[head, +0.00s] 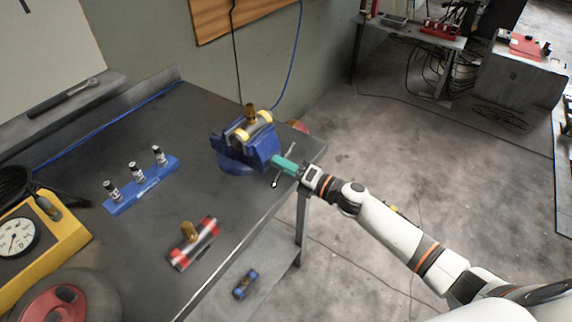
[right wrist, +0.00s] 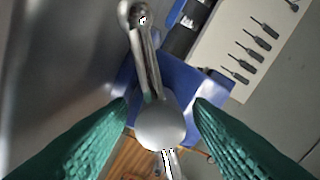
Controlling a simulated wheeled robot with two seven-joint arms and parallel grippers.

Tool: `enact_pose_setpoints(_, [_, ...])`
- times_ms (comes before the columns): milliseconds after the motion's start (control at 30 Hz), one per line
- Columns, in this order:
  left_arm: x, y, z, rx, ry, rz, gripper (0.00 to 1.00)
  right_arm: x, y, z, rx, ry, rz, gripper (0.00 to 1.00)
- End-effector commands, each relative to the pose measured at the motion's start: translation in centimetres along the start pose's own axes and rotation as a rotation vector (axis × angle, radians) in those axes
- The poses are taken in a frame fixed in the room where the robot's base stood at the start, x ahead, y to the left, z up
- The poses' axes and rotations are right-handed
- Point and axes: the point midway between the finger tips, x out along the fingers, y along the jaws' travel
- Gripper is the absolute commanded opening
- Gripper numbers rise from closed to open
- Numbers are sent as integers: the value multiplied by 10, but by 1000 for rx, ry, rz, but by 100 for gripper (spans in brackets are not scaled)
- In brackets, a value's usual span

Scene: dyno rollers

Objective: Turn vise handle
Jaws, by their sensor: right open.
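The blue vise (head: 233,150) stands at the table's far right corner, with a yellow-ended cylinder (head: 262,118) and a brass fitting at its top. In the right wrist view, the metal vise handle (right wrist: 148,65) passes by a round screw head (right wrist: 160,126) in front of the blue vise body (right wrist: 212,85). My right gripper (head: 277,160) reaches the vise from the right. Its green fingers are open, one on each side of the screw head, with gaps visible. In the head view, the handle's lower end (head: 275,183) shows below the fingers. My left gripper is not in view.
A wall stands behind the vise. The floor right of the table is mostly open.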

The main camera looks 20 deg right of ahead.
Motion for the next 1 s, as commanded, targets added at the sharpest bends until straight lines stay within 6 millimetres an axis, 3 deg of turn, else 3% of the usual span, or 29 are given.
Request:
enact_pose_setpoints(133, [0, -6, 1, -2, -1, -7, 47, 0, 0, 0, 0, 0, 0, 45])
enact_pose_setpoints(400, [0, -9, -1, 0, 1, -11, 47, 0, 0, 0, 1, 0, 0, 2])
enact_pose_setpoints(733, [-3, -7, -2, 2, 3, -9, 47, 0, 0, 0, 57, 0, 1, 2])
enact_pose_setpoints(1000, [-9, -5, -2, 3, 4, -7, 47, -1, 0, 0, 232, 0, 3, 2])
